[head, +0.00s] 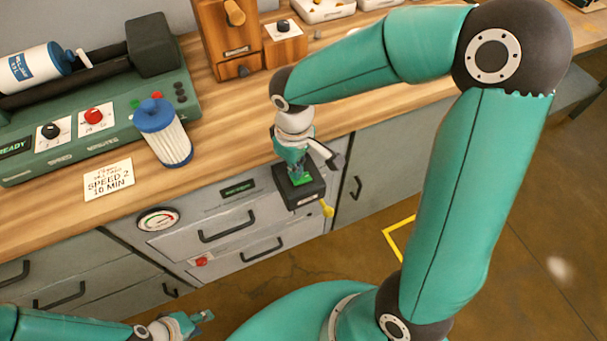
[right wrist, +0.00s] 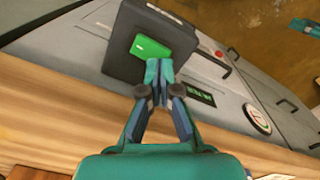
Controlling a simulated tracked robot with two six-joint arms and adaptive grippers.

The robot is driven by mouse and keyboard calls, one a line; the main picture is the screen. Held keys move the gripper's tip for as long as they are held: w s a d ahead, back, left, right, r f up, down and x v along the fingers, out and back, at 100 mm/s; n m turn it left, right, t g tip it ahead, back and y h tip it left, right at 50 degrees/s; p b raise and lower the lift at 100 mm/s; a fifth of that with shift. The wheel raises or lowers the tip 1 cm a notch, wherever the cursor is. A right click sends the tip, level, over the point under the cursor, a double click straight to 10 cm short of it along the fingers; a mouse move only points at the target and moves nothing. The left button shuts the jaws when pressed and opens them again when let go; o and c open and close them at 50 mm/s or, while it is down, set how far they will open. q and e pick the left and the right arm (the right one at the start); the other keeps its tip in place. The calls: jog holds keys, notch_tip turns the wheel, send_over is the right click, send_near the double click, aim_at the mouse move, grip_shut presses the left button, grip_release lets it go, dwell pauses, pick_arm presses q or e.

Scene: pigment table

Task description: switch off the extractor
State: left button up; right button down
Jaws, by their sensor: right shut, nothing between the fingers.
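The dark switch box (head: 312,193) sticks out from the front of the grey cabinet below the worktop. On it is a green switch (right wrist: 150,47), which looks lit. My right gripper (head: 298,172) is shut and empty, pointing down at the box. In the right wrist view its fingertips (right wrist: 158,68) are right at the edge of the green switch; I cannot tell whether they touch it. A small display (head: 238,188) with green text and a round gauge (head: 158,219) are on the cabinet front. My left gripper (head: 203,316) is low at the left, away from the box.
A yellow tag or lever (head: 327,208) hangs at the box's side. Drawer handles (head: 227,228) and a red knob (head: 201,262) protrude nearby. On the worktop stand a green machine (head: 110,135), a blue-capped filter (head: 165,130), a "SPEED 2 10 MIN" card (head: 108,180) and a wooden grinder (head: 225,35).

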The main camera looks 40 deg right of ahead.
jog(key=shift+f+b, duration=1.05)
jog(key=shift+f, duration=0.15)
dwell(0.5)
jog(key=shift+r, duration=0.15)
jog(key=shift+r+p, duration=2.85)
jog(key=shift+r, duration=0.6)
